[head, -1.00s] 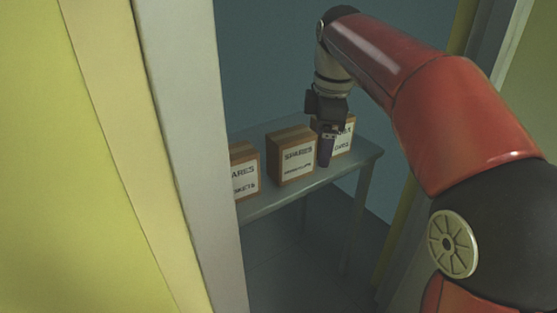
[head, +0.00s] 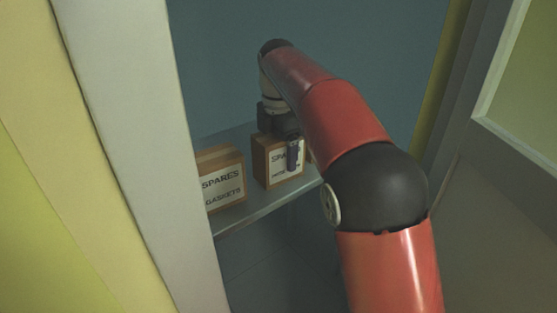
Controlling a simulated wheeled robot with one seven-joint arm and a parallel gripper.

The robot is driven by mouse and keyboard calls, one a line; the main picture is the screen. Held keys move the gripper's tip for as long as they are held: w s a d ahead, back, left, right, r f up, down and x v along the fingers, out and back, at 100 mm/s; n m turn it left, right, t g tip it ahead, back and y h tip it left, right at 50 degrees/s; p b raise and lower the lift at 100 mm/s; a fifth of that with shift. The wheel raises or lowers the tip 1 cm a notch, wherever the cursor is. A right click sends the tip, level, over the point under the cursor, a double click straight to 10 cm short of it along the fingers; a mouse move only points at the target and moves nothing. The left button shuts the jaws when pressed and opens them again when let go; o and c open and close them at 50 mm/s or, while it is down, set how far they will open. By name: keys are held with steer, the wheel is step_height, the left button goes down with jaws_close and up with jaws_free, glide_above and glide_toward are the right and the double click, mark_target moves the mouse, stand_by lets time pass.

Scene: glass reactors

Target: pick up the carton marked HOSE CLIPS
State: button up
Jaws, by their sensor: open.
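A brown carton (head: 277,166) stands upright on the grey table in the head view. Its white label reads "SPA…" above a small second line that seems to start with "HOSE"; the rest is hidden or too small to read. My gripper (head: 292,156) points down and covers the right part of this label and some of the carton's top. It is open, with nothing seen between its fingers. I cannot tell how far it is from the carton or whether it touches it.
A carton marked SPARES GASKETS (head: 222,182) stands to the left on the table (head: 258,207). A sliver of another carton (head: 309,156) shows to the right, mostly hidden by my arm. A pale door frame (head: 130,120) is close on the left; another frame stands on the right.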

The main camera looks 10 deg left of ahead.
steer(key=shift+f, duration=0.4)
steer(key=shift+c, duration=0.4)
steer(key=c, duration=1.2)
